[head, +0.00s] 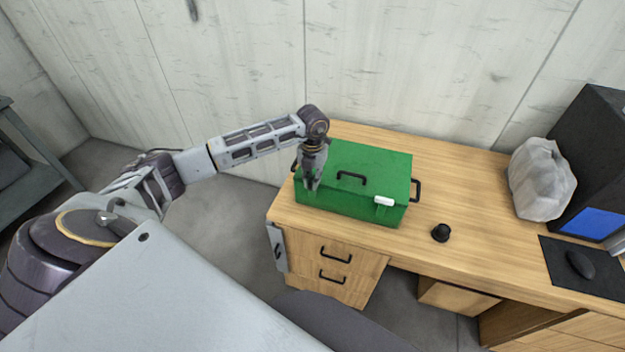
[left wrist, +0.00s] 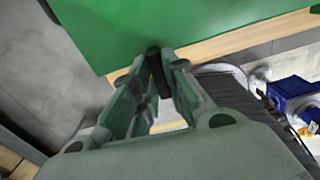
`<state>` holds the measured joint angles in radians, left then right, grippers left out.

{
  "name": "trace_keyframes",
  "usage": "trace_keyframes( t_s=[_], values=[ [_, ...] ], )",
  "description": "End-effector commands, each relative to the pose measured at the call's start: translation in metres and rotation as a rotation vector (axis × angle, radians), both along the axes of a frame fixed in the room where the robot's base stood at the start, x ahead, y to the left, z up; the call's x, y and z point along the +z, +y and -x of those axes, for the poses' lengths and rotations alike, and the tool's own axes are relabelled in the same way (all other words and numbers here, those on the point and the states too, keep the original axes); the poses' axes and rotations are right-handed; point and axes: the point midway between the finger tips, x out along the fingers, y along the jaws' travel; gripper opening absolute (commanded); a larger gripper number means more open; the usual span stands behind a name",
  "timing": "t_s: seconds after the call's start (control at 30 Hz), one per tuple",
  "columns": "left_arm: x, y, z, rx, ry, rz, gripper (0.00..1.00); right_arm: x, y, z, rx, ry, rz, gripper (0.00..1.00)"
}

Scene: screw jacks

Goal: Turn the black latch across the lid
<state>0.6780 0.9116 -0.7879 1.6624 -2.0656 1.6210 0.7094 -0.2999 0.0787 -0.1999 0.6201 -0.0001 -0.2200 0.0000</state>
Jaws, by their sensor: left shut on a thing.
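A green box (head: 360,168) with a flat lid and a black lid handle (head: 352,177) sits on the wooden desk. My left gripper (head: 312,183) points down at the left part of the box's front edge. In the left wrist view its fingers are shut on the black latch (left wrist: 154,61), beside the green lid (left wrist: 190,22). The gripper hides most of the latch, and its exact angle is hard to tell. A white latch (head: 384,201) lies at the right part of the front edge. My right gripper is not in view.
Black handles show at the box's sides. On the desk (head: 460,215), a small black cylinder (head: 440,232) stands right of the box. A pale bag (head: 541,180), a black computer case and a mouse (head: 580,264) are farther right. A wall stands behind.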

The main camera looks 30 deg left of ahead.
Motion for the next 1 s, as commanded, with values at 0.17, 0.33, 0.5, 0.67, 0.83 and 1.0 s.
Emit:
trace_keyframes(
  t_s=[0.17,0.33,0.5,0.67,0.83,1.0],
  values=[
    [0.0013,0.0003,-0.0011,0.044,-0.004,0.000,0.00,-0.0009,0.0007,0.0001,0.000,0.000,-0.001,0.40],
    [0.0015,0.0003,-0.0011,0.058,-0.004,0.000,0.00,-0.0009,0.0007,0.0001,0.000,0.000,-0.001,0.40],
    [0.0016,0.0002,-0.0011,0.058,-0.004,0.000,0.00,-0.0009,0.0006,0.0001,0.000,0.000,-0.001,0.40],
    [0.0017,0.0002,-0.0012,0.058,-0.004,0.000,0.18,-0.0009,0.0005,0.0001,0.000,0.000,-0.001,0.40],
    [0.0011,0.0001,-0.0008,0.057,-0.002,0.001,0.36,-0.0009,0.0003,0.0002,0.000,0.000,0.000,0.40],
    [0.0006,0.0000,-0.0004,0.057,-0.001,0.000,0.36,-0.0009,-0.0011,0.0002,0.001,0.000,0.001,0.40]
  ],
)
